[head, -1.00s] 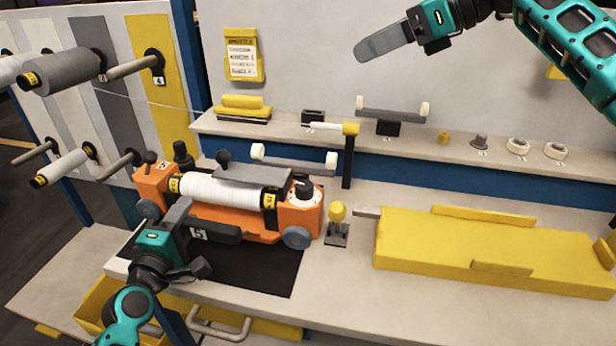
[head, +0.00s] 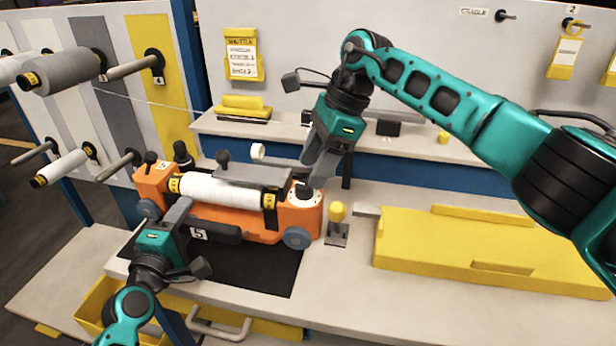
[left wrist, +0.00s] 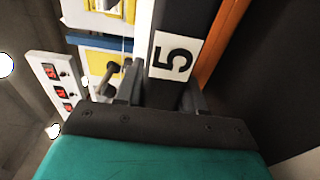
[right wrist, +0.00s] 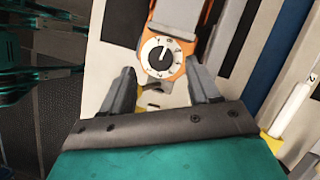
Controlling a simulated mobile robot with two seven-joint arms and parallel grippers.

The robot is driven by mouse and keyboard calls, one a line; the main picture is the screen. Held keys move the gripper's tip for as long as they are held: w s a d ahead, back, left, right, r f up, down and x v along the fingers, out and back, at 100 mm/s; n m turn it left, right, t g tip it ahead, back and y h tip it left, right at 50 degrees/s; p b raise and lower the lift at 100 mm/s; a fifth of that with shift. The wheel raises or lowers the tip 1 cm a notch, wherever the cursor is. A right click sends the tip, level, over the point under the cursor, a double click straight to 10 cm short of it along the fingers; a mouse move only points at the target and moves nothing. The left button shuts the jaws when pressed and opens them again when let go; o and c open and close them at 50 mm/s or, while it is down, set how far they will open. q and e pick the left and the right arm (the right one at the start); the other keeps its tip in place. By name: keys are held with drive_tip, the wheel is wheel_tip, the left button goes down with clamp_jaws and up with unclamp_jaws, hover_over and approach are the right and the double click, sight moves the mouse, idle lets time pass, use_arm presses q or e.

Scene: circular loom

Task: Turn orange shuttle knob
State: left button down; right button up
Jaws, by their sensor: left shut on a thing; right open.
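The orange shuttle (head: 260,225) sits on the black mat, with a white spool (head: 222,191) along its top. Its knob is a black dial on a white marked disc (head: 304,196) at the shuttle's right end; it also shows in the right wrist view (right wrist: 159,54), ahead of the fingers. My right gripper (head: 312,172) is open, pointing down just above the knob, apart from it as far as I can see. My left gripper (head: 186,222) is shut on the dark bar labelled 5 (head: 215,232) at the shuttle's front; the label also shows in the left wrist view (left wrist: 172,60).
A yellow-topped post (head: 337,212) stands just right of the shuttle. A long yellow tray (head: 470,225) lies on the bench further right. A shelf (head: 290,130) with small parts runs behind, and the right arm covers part of it.

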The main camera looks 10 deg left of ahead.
sight(304, 190)
drive_tip(key=shift+x, duration=1.85)
drive_tip(key=c, duration=1)
drive_tip(key=shift+c, duration=0.2)
drive_tip(key=shift+m, duration=0.3)
